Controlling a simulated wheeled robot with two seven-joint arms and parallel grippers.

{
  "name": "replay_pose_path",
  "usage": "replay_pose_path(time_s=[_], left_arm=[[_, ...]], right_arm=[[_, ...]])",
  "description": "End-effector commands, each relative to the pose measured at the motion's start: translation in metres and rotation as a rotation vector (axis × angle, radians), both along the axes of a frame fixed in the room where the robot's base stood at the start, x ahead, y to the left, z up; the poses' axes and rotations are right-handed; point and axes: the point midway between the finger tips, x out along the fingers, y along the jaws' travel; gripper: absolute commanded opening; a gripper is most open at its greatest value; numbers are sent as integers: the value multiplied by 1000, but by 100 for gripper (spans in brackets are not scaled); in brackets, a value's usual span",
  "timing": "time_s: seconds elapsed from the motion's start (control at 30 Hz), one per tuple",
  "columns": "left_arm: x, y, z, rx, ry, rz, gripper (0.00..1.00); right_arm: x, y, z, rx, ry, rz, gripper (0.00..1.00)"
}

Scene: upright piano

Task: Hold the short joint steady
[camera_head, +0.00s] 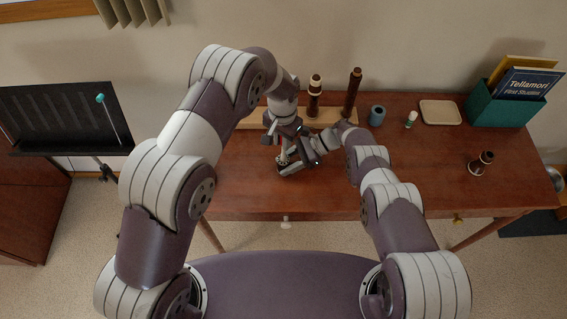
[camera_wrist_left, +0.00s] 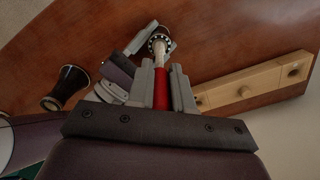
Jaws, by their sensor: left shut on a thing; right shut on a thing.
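My left gripper (camera_head: 285,148) is the higher one, over the front middle of the desk. In the left wrist view its fingers (camera_wrist_left: 161,90) are shut on a red-handled tool (camera_wrist_left: 161,88) with a pale, narrower upper part. The pale part reaches to a small round piece with a light, beaded-looking rim (camera_wrist_left: 159,42), perhaps the end of the short joint. I cannot tell whether they touch. My right gripper (camera_head: 291,167) is close below the left one and shut on a small dark piece, mostly hidden by the grippers. Its fingers are beside the round piece in the wrist view.
A wooden stand (camera_head: 246,124) behind the grippers bears two dark upright joints (camera_head: 314,98) (camera_head: 353,92). To the right are a blue-grey cup (camera_head: 377,115), a small bottle (camera_head: 410,119), a tray (camera_head: 440,112), a green book box (camera_head: 497,109) and a dark flared piece (camera_head: 482,163).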

Motion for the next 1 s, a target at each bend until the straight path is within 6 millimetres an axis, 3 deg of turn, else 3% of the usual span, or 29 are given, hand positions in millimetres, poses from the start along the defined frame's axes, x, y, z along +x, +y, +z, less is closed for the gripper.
replay_pose_path(time_s=[0.5,1.0], left_arm=[[0,0,-9,1,2,0,0],[0,0,-1,-1,-1,0,0]], right_arm=[[0,0,0,0,0,0,7],[0,0,0,0,0,0,7]])
